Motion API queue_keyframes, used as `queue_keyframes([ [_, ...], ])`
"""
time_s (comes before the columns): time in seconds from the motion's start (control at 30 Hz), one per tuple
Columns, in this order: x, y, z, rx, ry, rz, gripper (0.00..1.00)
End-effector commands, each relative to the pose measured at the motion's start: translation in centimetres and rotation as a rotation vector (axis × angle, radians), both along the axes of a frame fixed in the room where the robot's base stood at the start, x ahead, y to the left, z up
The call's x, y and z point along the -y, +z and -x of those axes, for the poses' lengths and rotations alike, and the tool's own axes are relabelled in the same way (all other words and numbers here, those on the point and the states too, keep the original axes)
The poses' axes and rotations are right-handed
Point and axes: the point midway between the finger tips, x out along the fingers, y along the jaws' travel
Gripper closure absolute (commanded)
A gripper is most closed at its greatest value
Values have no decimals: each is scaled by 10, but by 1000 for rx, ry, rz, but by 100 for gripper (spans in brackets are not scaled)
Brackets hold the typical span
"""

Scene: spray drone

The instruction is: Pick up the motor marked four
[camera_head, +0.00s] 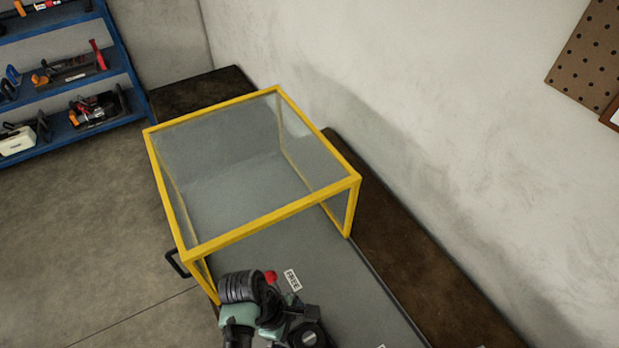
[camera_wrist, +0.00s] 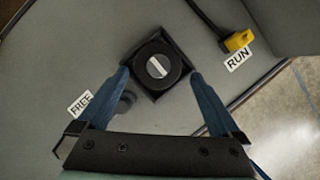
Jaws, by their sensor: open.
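No motor marked four can be made out in either view. In the wrist view my gripper (camera_wrist: 160,77) is open, with its two blue fingers spread. Its fingertips lie on either side of the near part of a black square block with a round knob (camera_wrist: 157,68). The knob has a pale bar across its middle. I cannot tell whether the fingers touch the block. A label reading FREE (camera_wrist: 80,103) lies left of the fingers, and a label reading RUN (camera_wrist: 238,58) lies to the right. In the head view my arm hides part of the bench at the bottom.
A yellow-framed clear enclosure (camera_head: 268,215) stands over the grey bench (camera_head: 345,290). A red round thing (camera_head: 270,277) shows beside my arm. A yellow plug (camera_wrist: 238,41) with a black cable lies near RUN. Blue shelves (camera_head: 122,62) with tools stand at upper left.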

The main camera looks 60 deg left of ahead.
Motion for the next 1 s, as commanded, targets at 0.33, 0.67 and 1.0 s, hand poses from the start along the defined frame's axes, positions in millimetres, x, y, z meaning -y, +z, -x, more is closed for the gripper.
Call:
queue_keyframes([
  [0.33, 13, -37, -14, 0, -1, 0, 0],
  [0.67, 14, -39, -15, 1, -1, -1, 9],
  [1.0, 14, -39, -15, 1, -1, -1, 70],
])
